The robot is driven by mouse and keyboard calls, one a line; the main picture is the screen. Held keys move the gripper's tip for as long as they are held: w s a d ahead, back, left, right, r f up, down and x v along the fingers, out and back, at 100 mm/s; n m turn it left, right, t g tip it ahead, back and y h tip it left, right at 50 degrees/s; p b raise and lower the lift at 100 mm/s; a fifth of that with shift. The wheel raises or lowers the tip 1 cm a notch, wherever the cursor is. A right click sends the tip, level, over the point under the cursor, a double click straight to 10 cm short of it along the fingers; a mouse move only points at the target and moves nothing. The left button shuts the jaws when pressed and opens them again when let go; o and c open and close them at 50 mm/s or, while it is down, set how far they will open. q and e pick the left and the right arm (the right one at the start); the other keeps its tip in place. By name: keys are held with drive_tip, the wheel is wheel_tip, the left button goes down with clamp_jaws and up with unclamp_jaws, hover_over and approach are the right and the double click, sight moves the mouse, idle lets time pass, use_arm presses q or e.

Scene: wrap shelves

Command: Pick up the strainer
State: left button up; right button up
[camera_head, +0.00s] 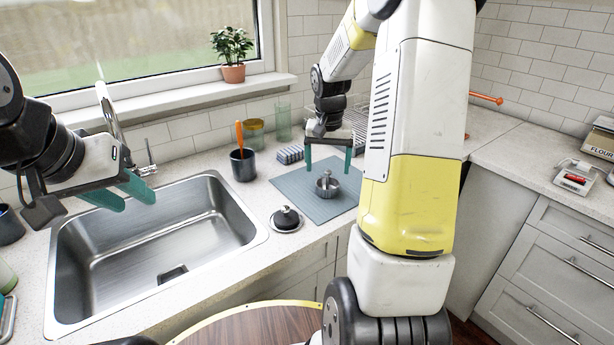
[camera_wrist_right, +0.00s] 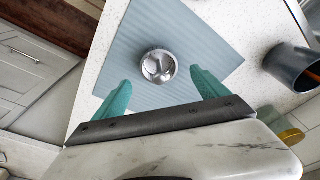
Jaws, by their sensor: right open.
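The strainer is a small round shiny metal cup with an upright knob in its middle (camera_head: 327,187). It stands upright on the blue-grey mat (camera_head: 291,187) on the counter. In the right wrist view the strainer (camera_wrist_right: 158,66) lies ahead of the fingers, roughly centred between them. My right gripper (camera_head: 328,160) is open and empty above the mat, its teal fingers pointing down over the strainer without touching it. My left gripper (camera_head: 138,203) is open and empty over the left part of the sink.
The metal sink (camera_head: 150,240) is left of the mat. A black-knobbed round drain piece (camera_head: 287,219) sits between them. My right arm hides part of the counter.

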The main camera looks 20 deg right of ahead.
sight(328, 172)
drive_tip(key=f, duration=0.6)
drive_tip(key=shift+w+d+f, duration=0.1)
drive_tip(key=shift+w+d, duration=0.2)
drive_tip(key=shift+w, duration=0.05)
drive_tip(key=c, duration=1.4)
drive_tip(key=shift+c, duration=0.2)
